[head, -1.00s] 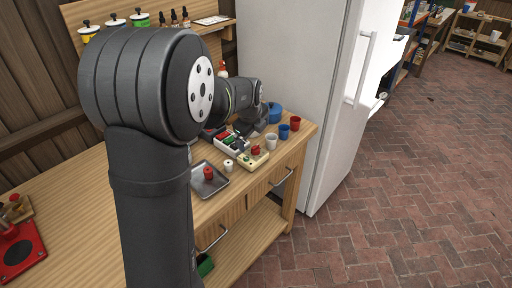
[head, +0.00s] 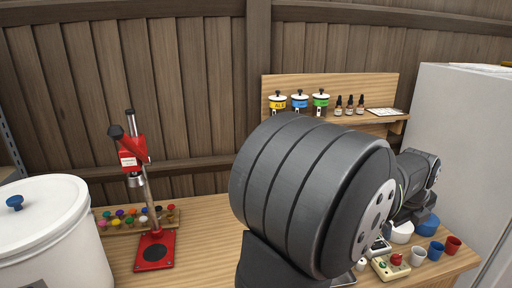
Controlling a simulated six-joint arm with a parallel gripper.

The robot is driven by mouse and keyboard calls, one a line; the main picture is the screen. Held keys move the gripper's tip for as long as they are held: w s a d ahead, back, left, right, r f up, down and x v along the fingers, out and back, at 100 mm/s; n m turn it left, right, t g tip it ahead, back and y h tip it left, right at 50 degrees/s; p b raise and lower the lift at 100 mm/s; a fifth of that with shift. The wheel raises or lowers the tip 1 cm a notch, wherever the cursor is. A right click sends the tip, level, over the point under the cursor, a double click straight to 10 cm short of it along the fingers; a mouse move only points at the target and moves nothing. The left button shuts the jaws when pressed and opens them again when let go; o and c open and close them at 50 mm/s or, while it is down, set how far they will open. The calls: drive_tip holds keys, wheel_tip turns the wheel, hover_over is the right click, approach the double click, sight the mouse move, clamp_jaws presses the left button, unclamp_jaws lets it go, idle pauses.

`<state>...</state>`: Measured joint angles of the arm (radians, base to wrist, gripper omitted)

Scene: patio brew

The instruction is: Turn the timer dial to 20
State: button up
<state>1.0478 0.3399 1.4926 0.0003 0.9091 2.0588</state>
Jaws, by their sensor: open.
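A cream box (head: 386,269) with a red round knob (head: 396,259) on top sits near the front right of the bench in the head view; it looks like the timer with its dial. Its markings are too small to read, so I cannot tell the dial's setting. My gripper (head: 419,212) is at the end of my arm, above the back right of the bench, behind the box and apart from it. It is small and partly hidden by my wrist, and is open with nothing seen in it.
A white cup (head: 418,256), a blue cup (head: 435,251) and a red cup (head: 452,245) stand right of the box. A blue tub (head: 428,226) is behind them. A white fridge (head: 458,130) borders the right. A red press (head: 153,249) stands left. My arm hides the bench's middle.

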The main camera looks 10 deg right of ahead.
drive_tip(key=c, duration=1.1)
drive_tip(key=n+g+y, duration=0.2)
drive_tip(key=n+y, duration=0.2)
drive_tip(key=n, duration=3.1)
hover_over(398, 255)
drive_tip(key=shift+n, duration=0.3)
wheel_tip(398, 255, down, 17)
drive_tip(key=shift+f, duration=0.2)
drive_tip(key=shift+c, duration=0.3)
